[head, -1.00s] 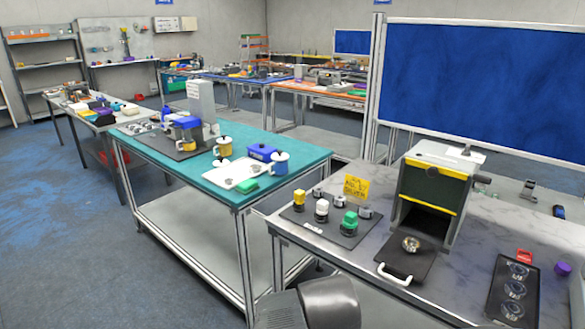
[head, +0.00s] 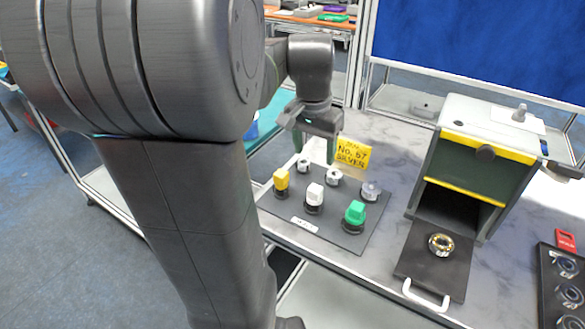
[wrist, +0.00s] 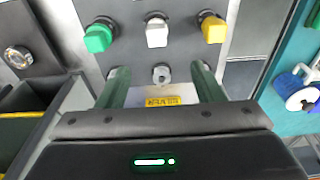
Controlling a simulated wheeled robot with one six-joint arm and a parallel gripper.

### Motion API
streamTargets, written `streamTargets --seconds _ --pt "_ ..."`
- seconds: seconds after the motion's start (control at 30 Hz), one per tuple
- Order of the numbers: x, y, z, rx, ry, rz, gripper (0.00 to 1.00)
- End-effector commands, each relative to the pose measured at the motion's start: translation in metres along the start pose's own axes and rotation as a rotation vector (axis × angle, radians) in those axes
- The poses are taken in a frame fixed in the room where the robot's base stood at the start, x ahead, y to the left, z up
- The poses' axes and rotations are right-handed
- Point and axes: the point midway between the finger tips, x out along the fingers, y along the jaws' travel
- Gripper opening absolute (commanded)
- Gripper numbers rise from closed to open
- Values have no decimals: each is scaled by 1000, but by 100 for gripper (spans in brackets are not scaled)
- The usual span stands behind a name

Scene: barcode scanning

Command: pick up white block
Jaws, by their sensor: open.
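The white block (head: 315,194) stands on a dark round base on the dark tray (head: 335,229), between the yellow block (head: 281,179) and the green block (head: 355,212). My gripper (head: 318,148) hangs open and empty above the back of the tray, behind the white block in the head view. In the wrist view, the white block (wrist: 157,35) lies beyond and between the open fingertips of my gripper (wrist: 160,72), with a grey knob (wrist: 161,73) nearer. The green block (wrist: 97,38) and the yellow block (wrist: 214,30) flank the white block there.
A yellow sign (head: 352,153) stands behind the tray, close to my gripper. A green-and-black box (head: 465,165) with a yellow edge stands to the right, a metal ring (head: 440,244) on its pulled-out plate. Several small metal knobs sit at the tray's back.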

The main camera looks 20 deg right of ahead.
Motion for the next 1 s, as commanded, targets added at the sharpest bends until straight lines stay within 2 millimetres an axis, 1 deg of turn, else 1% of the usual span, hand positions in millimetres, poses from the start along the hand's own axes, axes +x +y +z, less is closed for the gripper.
streamTargets --seconds 0.2,0.3,0.4,0.57,0.83,0.9,1.0 --pt "44 0 2 -2 -6 3 61" --pt "61 0 2 -2 -5 3 61" --pt "73 0 2 -3 -4 2 61" --pt "82 1 2 -3 -3 2 61" --pt "120 3 6 -3 -5 3 61" --pt "126 2 5 -3 -2 2 61" --pt "130 2 5 -3 -2 1 61"
